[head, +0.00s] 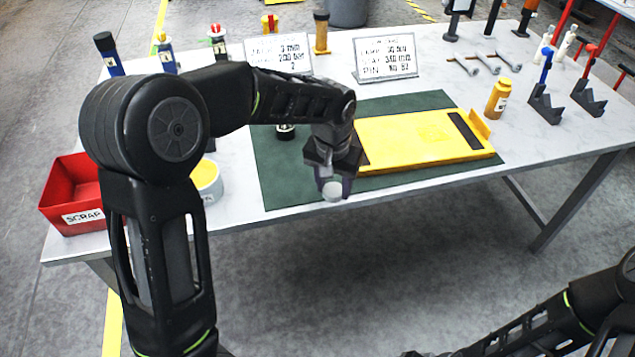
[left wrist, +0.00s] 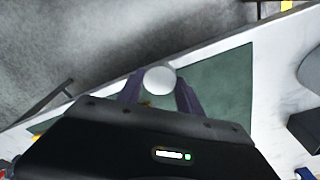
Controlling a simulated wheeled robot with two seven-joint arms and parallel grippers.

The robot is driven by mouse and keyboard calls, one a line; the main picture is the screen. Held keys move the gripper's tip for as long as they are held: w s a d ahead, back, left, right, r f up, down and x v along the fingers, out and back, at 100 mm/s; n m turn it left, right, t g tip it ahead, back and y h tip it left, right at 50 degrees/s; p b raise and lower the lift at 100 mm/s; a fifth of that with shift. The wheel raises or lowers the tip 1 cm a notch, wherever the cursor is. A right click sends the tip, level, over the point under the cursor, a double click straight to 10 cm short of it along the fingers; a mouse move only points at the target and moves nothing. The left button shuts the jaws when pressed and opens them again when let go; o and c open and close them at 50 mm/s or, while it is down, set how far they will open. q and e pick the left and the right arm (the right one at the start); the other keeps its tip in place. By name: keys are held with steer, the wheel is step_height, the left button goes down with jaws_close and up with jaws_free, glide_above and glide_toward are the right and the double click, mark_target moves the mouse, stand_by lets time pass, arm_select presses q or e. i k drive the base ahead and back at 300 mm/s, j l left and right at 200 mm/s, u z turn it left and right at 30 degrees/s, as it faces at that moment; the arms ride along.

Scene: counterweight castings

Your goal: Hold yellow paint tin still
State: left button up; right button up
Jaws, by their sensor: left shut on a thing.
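A tin of yellow paint (head: 207,180), white-walled with yellow on top, stands upright at the table's front left, beside the red bin and partly behind my left arm. My left gripper (head: 333,178) is well to the right of the tin, apart from it, above the front edge of the green mat. It is shut on a small pale round piece (head: 332,190), which also shows between the purple-grey fingers in the left wrist view (left wrist: 160,79). The rest of that piece is hidden. My right arm enters at the lower right; its gripper is out of frame.
A red SCRAP bin (head: 73,190) stands at the left corner. A yellow casting (head: 415,140) lies on the green mat (head: 283,195). A mustard bottle (head: 498,98), sign cards (head: 387,57) and dark stands (head: 546,105) stand farther back and right.

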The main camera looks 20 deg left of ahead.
mark_target(501, 93)
steer(key=i+l, duration=0.1)
steer(key=l, duration=0.2)
steer(key=i+l, duration=0.1)
steer(key=l, duration=0.2)
steer(key=i+l, duration=0.15)
steer(key=l+u, duration=0.2)
steer(key=l, duration=0.15)
steer(key=u, duration=1.1)
